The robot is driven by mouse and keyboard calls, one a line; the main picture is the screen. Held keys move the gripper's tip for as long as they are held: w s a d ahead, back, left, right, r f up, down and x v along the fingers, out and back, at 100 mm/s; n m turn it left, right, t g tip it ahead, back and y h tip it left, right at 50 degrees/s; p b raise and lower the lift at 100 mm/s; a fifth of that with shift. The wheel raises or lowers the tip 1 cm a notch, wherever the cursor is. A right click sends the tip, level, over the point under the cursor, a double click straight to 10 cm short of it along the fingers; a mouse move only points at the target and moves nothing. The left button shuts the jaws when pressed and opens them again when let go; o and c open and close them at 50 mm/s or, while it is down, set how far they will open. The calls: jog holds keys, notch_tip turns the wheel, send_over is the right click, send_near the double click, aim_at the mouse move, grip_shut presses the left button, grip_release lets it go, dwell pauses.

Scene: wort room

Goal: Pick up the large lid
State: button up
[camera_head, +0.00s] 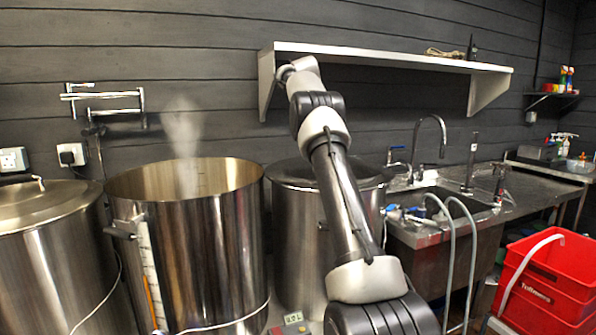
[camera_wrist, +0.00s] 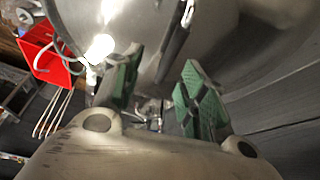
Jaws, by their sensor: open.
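A round steel lid (camera_head: 287,176) covers the right-hand pot, partly hidden behind my arm. In the wrist view a large grey lid surface (camera_wrist: 225,35) fills the top of the picture, with a dark bar-like handle (camera_wrist: 176,42) on it. My gripper (camera_wrist: 160,85) is open, with a green-padded finger on each side of the picture's middle. The handle lies just ahead of the gap between the fingers; I cannot tell whether they touch it. In the head view my gripper is hidden behind my arm. Another lid (camera_head: 40,200) covers the left pot.
An open, steaming pot (camera_head: 200,240) stands between the two lidded pots. A wall shelf (camera_head: 400,57) hangs above. At the right are a sink (camera_head: 455,205) with taps and hoses and red crates (camera_head: 550,275); a red crate also shows in the wrist view (camera_wrist: 45,50).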

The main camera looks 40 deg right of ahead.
jog(key=f, duration=0.1)
jog(key=w+f, duration=0.1)
jog(key=shift+w+d+f, duration=0.15)
jog(key=shift+d+f, duration=0.2)
jog(key=shift+f, duration=0.05)
jog(key=shift+x, duration=2.8)
jog(key=shift+d+f, duration=0.15)
jog(key=shift+f, duration=0.05)
grip_shut()
jog(key=shift+r, duration=0.1)
